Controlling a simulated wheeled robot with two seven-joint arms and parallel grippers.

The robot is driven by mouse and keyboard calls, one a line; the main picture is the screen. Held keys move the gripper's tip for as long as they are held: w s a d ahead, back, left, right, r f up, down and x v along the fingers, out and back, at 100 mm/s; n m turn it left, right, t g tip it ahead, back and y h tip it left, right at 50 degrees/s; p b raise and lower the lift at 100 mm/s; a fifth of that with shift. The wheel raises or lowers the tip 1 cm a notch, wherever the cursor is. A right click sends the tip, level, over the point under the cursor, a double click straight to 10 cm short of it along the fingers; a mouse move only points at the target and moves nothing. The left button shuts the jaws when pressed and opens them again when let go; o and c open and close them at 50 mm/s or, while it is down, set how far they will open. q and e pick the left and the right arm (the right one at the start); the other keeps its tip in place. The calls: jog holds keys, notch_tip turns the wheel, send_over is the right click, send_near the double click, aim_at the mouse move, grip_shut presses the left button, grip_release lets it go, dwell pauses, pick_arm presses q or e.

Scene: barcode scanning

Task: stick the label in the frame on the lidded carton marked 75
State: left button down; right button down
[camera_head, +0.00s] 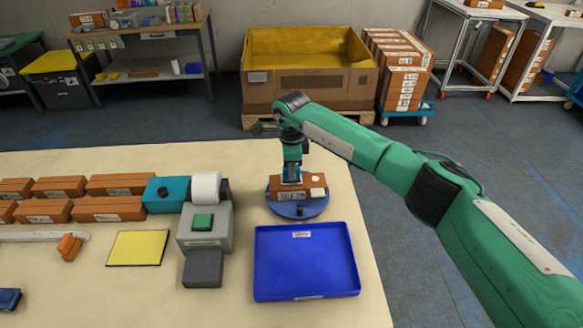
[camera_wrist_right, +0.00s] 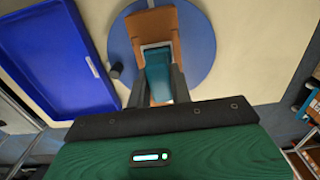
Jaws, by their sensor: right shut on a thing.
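A brown carton (camera_head: 312,181) sits on a round blue turntable (camera_head: 275,211). A printed label is on its front side and pale patches are on its top; no number is readable. My right gripper (camera_head: 291,178) is right over the carton's top. In the right wrist view, its two dark fingers (camera_wrist_right: 158,88) are shut on a teal block (camera_wrist_right: 158,72), whose far end is at a pale frame on the carton (camera_wrist_right: 152,22). Whether the block touches the carton, and any label under it, are hidden. My left gripper is not in view.
An empty blue tray (camera_head: 305,262) lies in front of the turntable. A grey label printer (camera_head: 190,240) with a white roll (camera_head: 205,187) stands left of it. Further left are a yellow pad (camera_head: 138,248), an orange object (camera_head: 69,246) and several cartons (camera_head: 107,209).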

jog(key=shift+f+b, duration=0.5)
jog(key=shift+f, duration=0.05)
jog(key=shift+s+f+b, duration=0.1)
jog(key=shift+f+b, duration=0.05)
jog(key=shift+b, duration=0.2)
dwell(1.9)
jog(key=shift+r+p, duration=0.35)
jog(key=shift+r, duration=0.75)
jog(key=shift+r+p, duration=0.6)
jog(key=shift+r, duration=1.95)
